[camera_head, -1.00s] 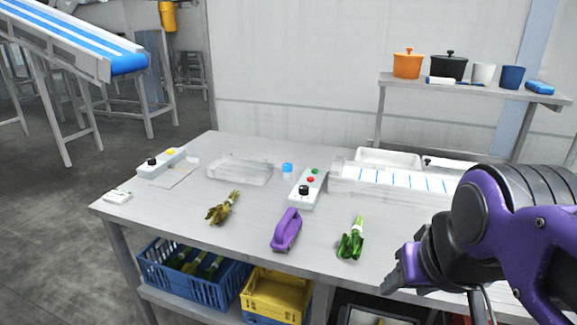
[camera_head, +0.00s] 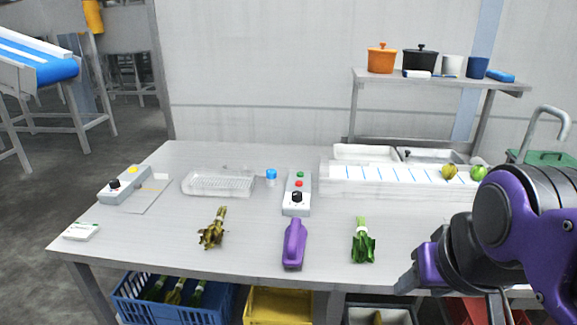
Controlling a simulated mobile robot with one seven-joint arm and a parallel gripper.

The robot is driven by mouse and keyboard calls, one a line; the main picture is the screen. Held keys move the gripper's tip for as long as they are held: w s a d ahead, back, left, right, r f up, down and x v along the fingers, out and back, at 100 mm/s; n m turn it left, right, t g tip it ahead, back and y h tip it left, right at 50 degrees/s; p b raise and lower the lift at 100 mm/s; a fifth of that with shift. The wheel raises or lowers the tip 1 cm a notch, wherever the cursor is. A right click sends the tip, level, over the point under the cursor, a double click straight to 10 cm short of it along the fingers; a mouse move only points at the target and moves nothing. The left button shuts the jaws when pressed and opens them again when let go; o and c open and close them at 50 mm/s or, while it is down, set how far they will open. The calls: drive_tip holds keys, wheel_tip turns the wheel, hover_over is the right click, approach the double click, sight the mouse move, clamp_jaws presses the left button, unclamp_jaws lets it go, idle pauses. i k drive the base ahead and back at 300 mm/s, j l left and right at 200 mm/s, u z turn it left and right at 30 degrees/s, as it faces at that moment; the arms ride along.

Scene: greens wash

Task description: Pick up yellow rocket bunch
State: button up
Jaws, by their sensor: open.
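The yellow rocket bunch (camera_head: 213,229) lies on the metal table (camera_head: 170,240), left of the middle. Its leaves are yellowish-brown and point to the front, and a pale band wraps its stems. A green bunch (camera_head: 363,243) lies farther right on the same table. My gripper (camera_head: 408,285) is at the lower right, by the table's front edge, well to the right of the yellow bunch. It is open, and nothing shows between its fingers, which are partly hidden by the wrist.
Behind are a control box (camera_head: 297,194), a clear tray (camera_head: 219,184), a blue-capped container (camera_head: 271,177) and another control box (camera_head: 125,185). A blue crate (camera_head: 180,312) and yellow crate (camera_head: 279,306) sit below.

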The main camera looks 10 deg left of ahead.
sight(212, 236)
drive_tip(key=j+z, duration=0.15)
drive_tip(key=j, duration=0.25)
drive_tip(key=k+j+z, duration=0.15)
drive_tip(key=j, duration=0.8)
drive_tip(key=k+j+z, duration=0.1)
drive_tip(key=j, duration=0.5)
drive_tip(key=k+j, duration=0.15)
drive_tip(key=j, duration=0.4)
drive_tip(key=i+z, duration=0.05)
